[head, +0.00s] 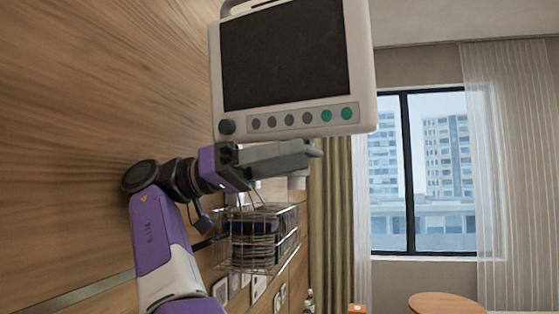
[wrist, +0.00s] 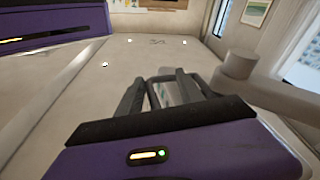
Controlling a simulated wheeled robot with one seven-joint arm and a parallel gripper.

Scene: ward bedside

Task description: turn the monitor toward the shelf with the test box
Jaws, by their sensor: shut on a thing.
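The monitor (head: 290,60) is a pale, boxy unit with a dark screen, a row of grey and green buttons and a knob below it. It fills the upper middle of the head view, its screen facing me at a slant. My gripper (head: 312,150) is just under its lower edge, towards the right. In the wrist view, the two dark fingers of my gripper (wrist: 164,84) are close around a pale part. This looks like part of the monitor, but the contact is mostly hidden. I cannot make out the shelf or the test box for certain.
A wire basket (head: 258,245) with a dark stack hangs on the wood-panelled wall (head: 90,90) below my gripper. A round wooden top (head: 446,303) and an orange thing (head: 358,309) show at the bottom. A curtained window (head: 425,170) is at right.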

